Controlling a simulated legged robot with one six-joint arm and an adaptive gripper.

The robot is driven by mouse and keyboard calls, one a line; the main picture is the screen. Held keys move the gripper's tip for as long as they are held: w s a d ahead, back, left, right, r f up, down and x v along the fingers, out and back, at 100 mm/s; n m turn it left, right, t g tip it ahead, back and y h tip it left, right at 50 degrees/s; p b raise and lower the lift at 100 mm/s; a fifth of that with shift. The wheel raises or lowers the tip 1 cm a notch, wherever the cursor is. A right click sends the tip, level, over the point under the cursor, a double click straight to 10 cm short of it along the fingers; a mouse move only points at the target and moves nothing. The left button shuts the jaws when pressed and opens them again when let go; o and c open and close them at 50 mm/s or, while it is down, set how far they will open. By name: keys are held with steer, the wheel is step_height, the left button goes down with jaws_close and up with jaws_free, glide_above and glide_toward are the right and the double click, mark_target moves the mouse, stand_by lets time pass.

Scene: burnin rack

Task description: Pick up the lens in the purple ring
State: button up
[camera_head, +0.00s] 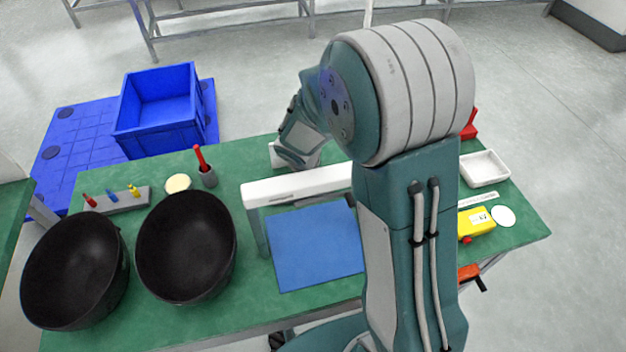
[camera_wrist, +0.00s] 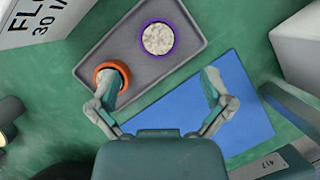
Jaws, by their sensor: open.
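The lens in the purple ring (camera_wrist: 158,38) lies on a grey tray (camera_wrist: 180,65) in the wrist view, a pale speckled disc with a purple rim. An orange ring (camera_wrist: 100,68) sits on the same tray to its left, partly covered by my left finger. My gripper (camera_wrist: 163,90) is open, its fingers spread wide and nothing between them. The purple ring lies beyond the fingertips, above the gap in the picture. In the head view my arm hides the tray and both rings.
A blue mat (camera_head: 315,247) lies under a white-topped frame (camera_head: 300,186). Two black bowls (camera_head: 187,245) stand at the front left. A white dish (camera_head: 485,169) and a yellow device (camera_head: 476,221) are on the right. A white lettered box (camera_wrist: 38,18) stands beside the tray.

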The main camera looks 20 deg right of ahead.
steer(key=x, duration=0.5)
steer(key=shift+w+f, duration=0.3)
steer(key=c, duration=0.9)
